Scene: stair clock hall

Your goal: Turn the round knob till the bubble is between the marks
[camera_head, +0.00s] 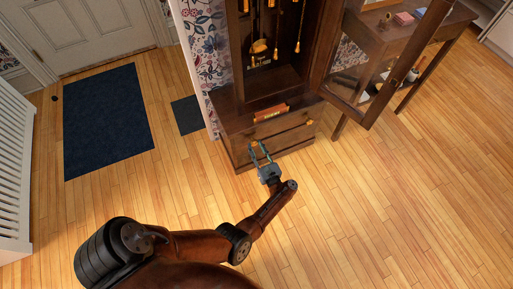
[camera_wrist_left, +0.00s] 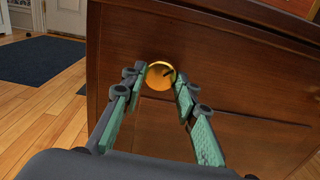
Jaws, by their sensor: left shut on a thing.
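The round brass knob (camera_wrist_left: 160,76) is on the dark wooden front of the clock case's base, with a dark line on its face. My left gripper (camera_wrist_left: 161,80) is shut on it, one finger at each side. In the head view the gripper (camera_head: 261,153) reaches the lower front of the case (camera_head: 240,150). An orange bar (camera_head: 270,113), perhaps the level, lies on the ledge above; its bubble and marks are too small to make out. My right gripper is not in view.
The glazed case door (camera_head: 372,95) stands open to the right. A wooden side table (camera_head: 420,35) with small items is behind it. Brass weights and a pendulum (camera_head: 259,46) hang inside. A dark blue mat (camera_head: 108,120) lies left. The wooden floor around is clear.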

